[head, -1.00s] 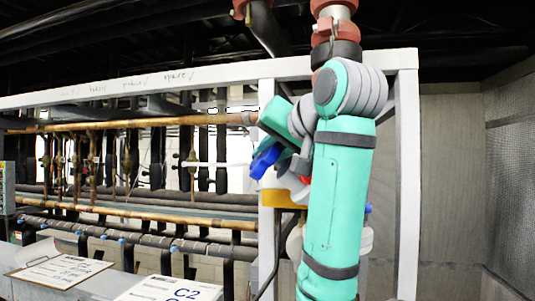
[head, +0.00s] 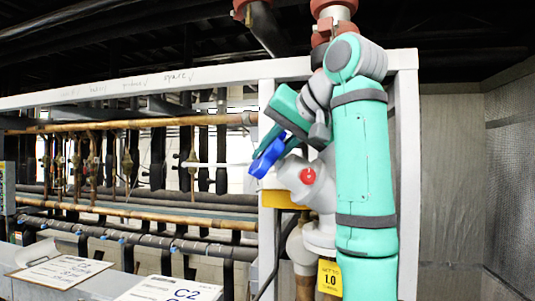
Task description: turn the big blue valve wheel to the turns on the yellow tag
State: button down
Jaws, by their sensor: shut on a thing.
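The blue valve wheel (head: 267,156) shows at the middle of the head view, left of a grey valve body (head: 318,186) with a red round cap. The wheel is seen nearly edge-on and tilted. My gripper (head: 270,139) is at the wheel from above and is shut on it; the fingertips are partly hidden. My teal arm covers the valve's right side and comes close to the tag's right edge.
A white rack frame (head: 267,220) stands around the valve, with a red-flanged pipe (head: 331,14) above. Pipes and rows of fittings fill the left. A clipboard (head: 62,271) and a "C2" sheet (head: 168,289) lie at the lower left. The right side is open before a grey wall.

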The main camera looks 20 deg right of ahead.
jog(key=c, duration=1.9)
grip_release()
jog(key=v, duration=1)
jog(key=shift+s+d+r, duration=0.15)
jog(key=shift+s+r, duration=0.05)
jog(key=shift+s, duration=0.1)
